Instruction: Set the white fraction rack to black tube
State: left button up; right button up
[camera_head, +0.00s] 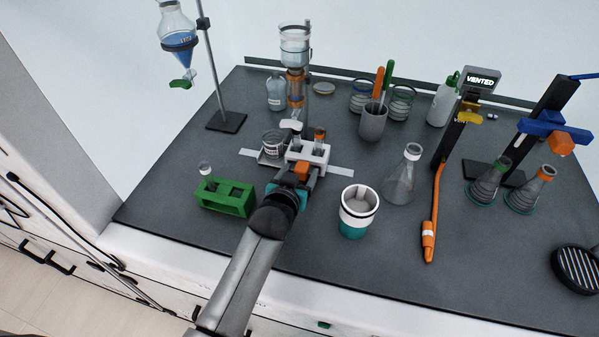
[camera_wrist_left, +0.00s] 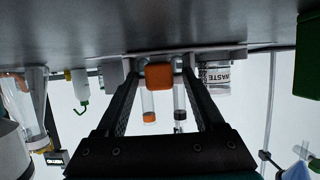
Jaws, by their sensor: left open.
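The white fraction rack (camera_head: 322,154) stands on a pale rail (camera_head: 341,171) under the glass column (camera_head: 295,88). An orange block (camera_head: 302,169) is on its near side. In the left wrist view, which is upside down, one tube with an orange end (camera_wrist_left: 149,117) and one with a black band (camera_wrist_left: 179,115) hang behind this block (camera_wrist_left: 159,76). My left gripper (camera_head: 297,181) is open at the rack's front, its fingers on either side of the orange block, with gaps showing. I cannot tell which tube is under the column outlet. My right gripper is not in view.
A waste beaker (camera_head: 272,143) stands left of the rack. A green rack (camera_head: 226,197) is at the front left and a white and teal cup (camera_head: 358,212) at the right. A grey holder (camera_head: 373,122) and a flask (camera_head: 402,176) stand farther right.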

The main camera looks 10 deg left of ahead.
pick_arm(q)
jog(key=shift+s+r, duration=0.1)
jog(key=shift+s, duration=0.05)
jog(key=p+v, duration=0.2)
jog(key=v, duration=1.3)
jog(key=shift+p, duration=0.3)
